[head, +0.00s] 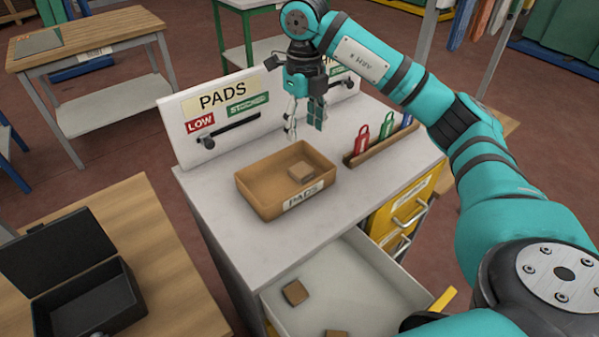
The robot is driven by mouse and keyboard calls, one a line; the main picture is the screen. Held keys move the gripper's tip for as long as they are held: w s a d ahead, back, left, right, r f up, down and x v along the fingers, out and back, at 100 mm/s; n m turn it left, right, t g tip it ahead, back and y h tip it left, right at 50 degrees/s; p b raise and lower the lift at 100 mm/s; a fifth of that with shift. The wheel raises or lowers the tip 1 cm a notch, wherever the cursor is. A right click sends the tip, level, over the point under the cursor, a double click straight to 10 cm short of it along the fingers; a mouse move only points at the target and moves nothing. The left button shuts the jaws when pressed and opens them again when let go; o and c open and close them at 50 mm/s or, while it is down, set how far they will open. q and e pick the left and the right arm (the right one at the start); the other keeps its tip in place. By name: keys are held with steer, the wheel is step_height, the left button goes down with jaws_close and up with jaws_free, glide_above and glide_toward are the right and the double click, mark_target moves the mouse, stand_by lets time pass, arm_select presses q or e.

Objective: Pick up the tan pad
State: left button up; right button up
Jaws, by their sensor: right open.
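A small tan pad (301,172) lies inside the brown open tray (262,207) labelled PADS, towards its right side. The tray stands on the light grey top of a cabinet. My right gripper (304,128) is open and empty, pointing down above the far side of the tray, apart from the pad. Two brown pads lie in the open drawer below: one at the left (295,292) and one at the front edge (337,333), partly cut off. My left gripper is not in view.
A white board (222,108) marked PADS and LOW, with a black slider, stands behind the tray. A rack (378,146) with red, green and blue tags is to its right. The open drawer (345,285) juts out in front. An open black case (85,300) sits on the left table.

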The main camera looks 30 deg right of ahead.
steer(key=p, duration=0.2)
glide_above(302, 169)
step_height(302, 169, down, 7)
steer(key=shift+r, duration=0.15)
step_height(302, 169, down, 5)
steer(key=shift+f+p, duration=0.15)
steer(key=shift+p, duration=1.05)
steer(key=c, duration=0.4)
